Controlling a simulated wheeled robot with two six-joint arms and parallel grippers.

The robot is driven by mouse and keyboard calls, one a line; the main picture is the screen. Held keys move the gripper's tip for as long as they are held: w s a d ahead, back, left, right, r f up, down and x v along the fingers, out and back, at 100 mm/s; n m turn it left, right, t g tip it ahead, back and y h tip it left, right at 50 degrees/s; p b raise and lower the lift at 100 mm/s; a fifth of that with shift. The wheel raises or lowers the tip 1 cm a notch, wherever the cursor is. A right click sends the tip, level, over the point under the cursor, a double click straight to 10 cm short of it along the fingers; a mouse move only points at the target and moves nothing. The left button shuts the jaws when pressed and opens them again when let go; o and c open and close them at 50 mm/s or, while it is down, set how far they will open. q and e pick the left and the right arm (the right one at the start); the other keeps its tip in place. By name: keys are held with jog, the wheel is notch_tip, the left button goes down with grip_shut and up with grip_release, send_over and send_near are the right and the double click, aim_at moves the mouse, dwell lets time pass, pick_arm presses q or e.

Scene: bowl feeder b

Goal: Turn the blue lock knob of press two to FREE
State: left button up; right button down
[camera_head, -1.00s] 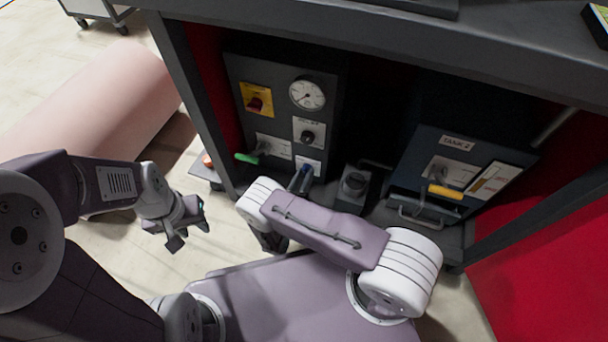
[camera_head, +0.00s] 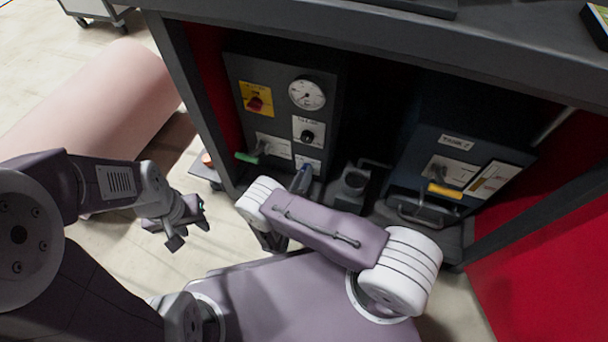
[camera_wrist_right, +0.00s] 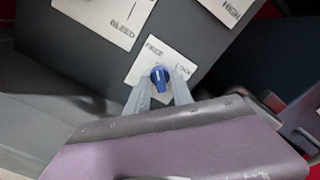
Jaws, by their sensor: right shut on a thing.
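The blue lock knob (camera_wrist_right: 160,77) sits on a white plate in the right wrist view. The plate reads FREE at upper left and what looks like LOCK at right. My right gripper (camera_wrist_right: 162,84) has one grey finger on each side of the knob and is shut on it. I cannot tell exactly where the knob points. In the head view the knob's white plate (camera_head: 309,163) is partly covered, and my right gripper is largely hidden behind my forearm. My left gripper (camera_head: 190,232) is open and empty above the floor at left.
Above the knob are a black knob (camera_head: 307,135), a round gauge (camera_head: 307,94) and a red switch on yellow (camera_head: 256,100). A green lever (camera_head: 247,158) is at left. A TANK 2 unit with a yellow-handled lever (camera_head: 445,191) stands right. The dark frame surrounds the bay.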

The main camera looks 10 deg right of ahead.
jog(key=c, duration=1.4)
grip_release()
jog(key=shift+c, duration=0.2)
